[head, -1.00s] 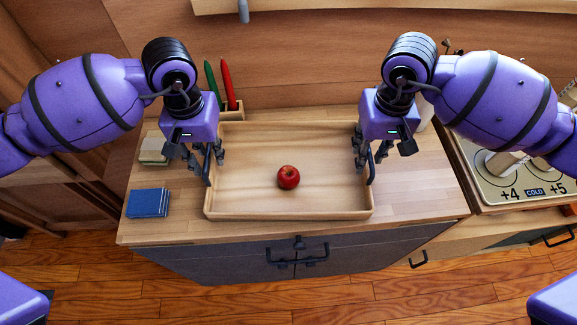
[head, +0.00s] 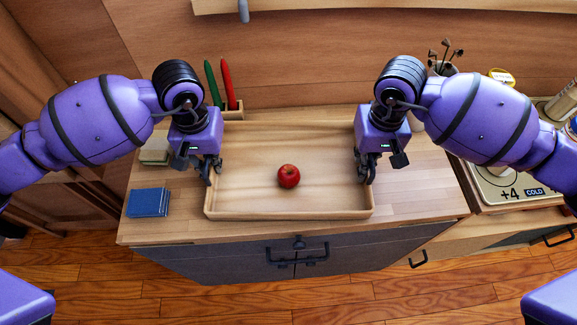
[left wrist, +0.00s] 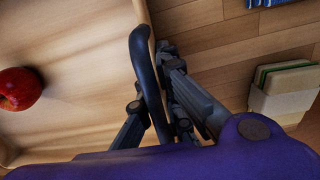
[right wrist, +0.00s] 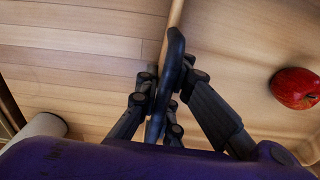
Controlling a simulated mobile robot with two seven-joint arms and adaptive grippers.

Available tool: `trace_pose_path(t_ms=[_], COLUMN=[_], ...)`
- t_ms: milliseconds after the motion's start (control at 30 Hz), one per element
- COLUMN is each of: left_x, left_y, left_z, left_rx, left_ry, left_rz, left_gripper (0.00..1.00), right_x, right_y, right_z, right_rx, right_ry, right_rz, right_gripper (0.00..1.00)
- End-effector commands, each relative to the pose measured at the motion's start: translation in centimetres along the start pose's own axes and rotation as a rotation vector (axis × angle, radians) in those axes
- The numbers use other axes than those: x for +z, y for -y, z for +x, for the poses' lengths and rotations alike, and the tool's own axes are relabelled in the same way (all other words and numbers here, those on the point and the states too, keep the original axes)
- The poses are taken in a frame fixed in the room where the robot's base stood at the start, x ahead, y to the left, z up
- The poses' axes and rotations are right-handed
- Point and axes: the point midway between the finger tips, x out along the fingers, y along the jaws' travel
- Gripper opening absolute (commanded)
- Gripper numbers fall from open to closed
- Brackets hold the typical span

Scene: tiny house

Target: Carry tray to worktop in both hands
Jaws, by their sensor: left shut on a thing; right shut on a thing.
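The wooden tray (head: 290,213) rests on the light wood worktop, with a red apple (head: 289,176) lying near its middle. My left gripper (head: 209,174) is at the tray's left side, shut on the dark left handle (left wrist: 147,75). My right gripper (head: 367,172) is at the right side, shut on the dark right handle (right wrist: 173,75). The fingers partly hide both handles in the head view. The tray looks level. The apple also shows in the left wrist view (left wrist: 19,88) and the right wrist view (right wrist: 296,88).
Bare worktop (head: 420,195) shows right of the tray.

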Motion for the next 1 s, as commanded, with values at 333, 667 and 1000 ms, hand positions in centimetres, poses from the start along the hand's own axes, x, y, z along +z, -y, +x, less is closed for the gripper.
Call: trace_pose_path(t_ms=[333,667,1000], left_x=[-0.1,-0.8,-2.7], left_y=[0.1,0.2,0.2], left_z=[0.0,-3.1,-11.1], left_rx=[-0.003,-0.004,-0.003], left_ry=[-0.001,-0.035,-0.131], left_rz=[-0.001,-0.001,-0.002], left_gripper=[0.00,0.00,0.00], right_x=[0.0,-0.8,-2.5], right_y=[0.0,0.0,0.0], right_z=[-0.1,-3.2,-11.1], right_rx=[-0.002,-0.002,-0.001], right_ry=[-0.001,-0.035,-0.128], right_rz=[0.000,0.000,0.000], right_gripper=[0.00,0.00,0.00])
